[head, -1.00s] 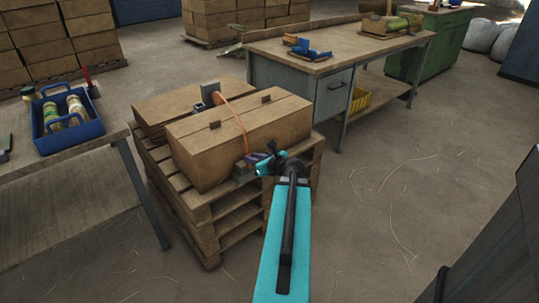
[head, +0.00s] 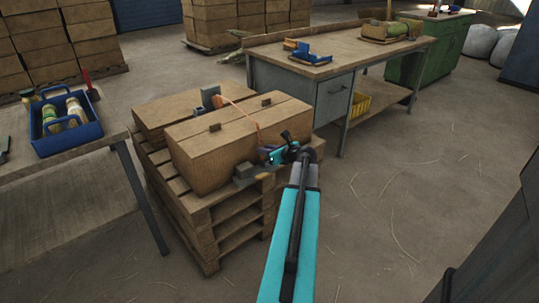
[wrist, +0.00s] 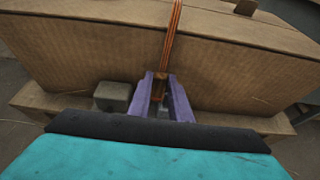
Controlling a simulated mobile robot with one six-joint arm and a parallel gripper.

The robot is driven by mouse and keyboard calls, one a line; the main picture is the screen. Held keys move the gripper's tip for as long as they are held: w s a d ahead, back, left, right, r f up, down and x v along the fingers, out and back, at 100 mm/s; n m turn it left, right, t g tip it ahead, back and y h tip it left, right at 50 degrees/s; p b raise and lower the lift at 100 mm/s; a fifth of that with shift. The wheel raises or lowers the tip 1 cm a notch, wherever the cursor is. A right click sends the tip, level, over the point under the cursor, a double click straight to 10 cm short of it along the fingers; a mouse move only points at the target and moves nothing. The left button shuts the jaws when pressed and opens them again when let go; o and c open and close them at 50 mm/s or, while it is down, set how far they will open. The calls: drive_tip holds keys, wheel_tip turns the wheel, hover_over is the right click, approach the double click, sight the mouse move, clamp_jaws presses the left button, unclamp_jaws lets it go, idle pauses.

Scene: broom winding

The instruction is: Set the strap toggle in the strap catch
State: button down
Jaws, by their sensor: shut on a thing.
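An orange strap (head: 240,108) runs over the top of the near carton and down its front; it also shows in the wrist view (wrist: 173,38). My gripper (head: 268,153) is at the carton's front face, low, just above the pallet edge. In the wrist view its two purple fingers (wrist: 160,98) are shut on the orange-brown strap toggle (wrist: 160,86) at the strap's lower end. A grey block (wrist: 113,95) sits on the pallet left of the fingers, apart from them; it may be the strap catch. Something grey shows low between the fingers, mostly hidden.
The near carton (head: 205,155) and another behind it lie on a stack of wooden pallets (head: 215,236). A grey bracket (head: 211,97) stands behind the near carton. A table with a blue tote (head: 68,138) is at left, a workbench (head: 335,62) behind. The floor at right is clear.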

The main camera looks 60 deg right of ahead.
drive_tip(key=shift+w+d+f, duration=0.1)
drive_tip(key=shift+d+f, duration=0.05)
drive_tip(key=shift+d, duration=1.15)
drive_tip(key=shift+d+f+b, duration=0.25)
drive_tip(key=shift+f+b, duration=0.05)
drive_tip(key=shift+f, duration=0.6)
drive_tip(key=shift+d+f+b, duration=0.2)
drive_tip(key=shift+f+b, duration=0.1)
drive_tip(key=shift+f, duration=0.6)
drive_tip(key=shift+f, duration=0.15)
drive_tip(key=c, duration=1.6)
unclamp_jaws()
